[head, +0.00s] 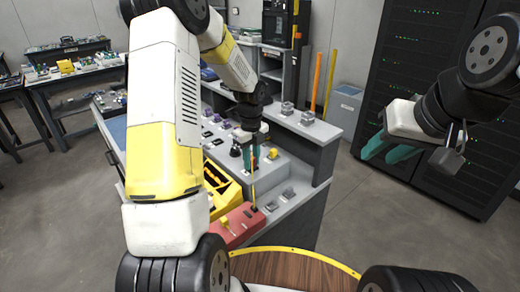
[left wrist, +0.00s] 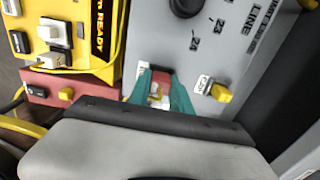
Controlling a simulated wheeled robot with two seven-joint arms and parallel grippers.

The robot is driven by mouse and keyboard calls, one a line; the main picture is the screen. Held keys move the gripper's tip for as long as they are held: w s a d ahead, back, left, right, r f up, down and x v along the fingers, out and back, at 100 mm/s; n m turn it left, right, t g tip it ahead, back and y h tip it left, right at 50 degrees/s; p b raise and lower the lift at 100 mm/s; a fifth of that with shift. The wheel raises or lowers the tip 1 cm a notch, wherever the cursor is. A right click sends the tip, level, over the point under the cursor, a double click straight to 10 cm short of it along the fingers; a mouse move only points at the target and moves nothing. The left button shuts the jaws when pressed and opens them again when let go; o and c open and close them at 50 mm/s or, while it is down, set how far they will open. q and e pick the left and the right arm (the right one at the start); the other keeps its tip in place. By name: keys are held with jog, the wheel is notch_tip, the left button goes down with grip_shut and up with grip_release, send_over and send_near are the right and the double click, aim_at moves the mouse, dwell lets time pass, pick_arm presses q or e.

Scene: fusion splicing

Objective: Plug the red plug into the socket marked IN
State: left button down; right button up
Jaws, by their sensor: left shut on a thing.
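My left gripper (head: 250,158) has teal fingers and hangs over the grey panel at the bench. In the left wrist view its fingers (left wrist: 160,92) are shut on a small red plug (left wrist: 158,76) with a yellow part at its near end. The plug is partly hidden between the fingers. Right of it, a white socket plate (left wrist: 203,84) with a yellow plug (left wrist: 222,94) sits on the grey panel (left wrist: 170,45). I cannot read an IN mark. My right gripper (head: 388,148) is open and empty, in the air away from the bench.
A red box (head: 236,224) with small switches and a yellow case (head: 224,186) stand beside the panel. Grey fittings (head: 288,108) sit on the bench shelf. Dark server racks (head: 425,90) stand at the right. A round wooden top (head: 290,268) is in front. Floor between is clear.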

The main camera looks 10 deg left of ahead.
pick_arm(q)
jog(key=c, duration=1.1)
grip_release()
notch_tip(320, 180, up, 7)
jog(key=shift+f, duration=0.15)
jog(key=shift+r, duration=0.75)
jog(key=s+d+r+n+t+h, duration=0.1)
jog(key=s+r+n+t, duration=0.2)
jog(key=s+r+n, duration=0.5)
jog(key=s+d+r+n+t+h, duration=0.1)
jog(key=s+r+n+t, duration=0.2)
jog(key=s+r+n, duration=0.5)
jog(key=s+n, duration=0.8)
jog(key=n, duration=0.1)
jog(key=shift+s, duration=0.15)
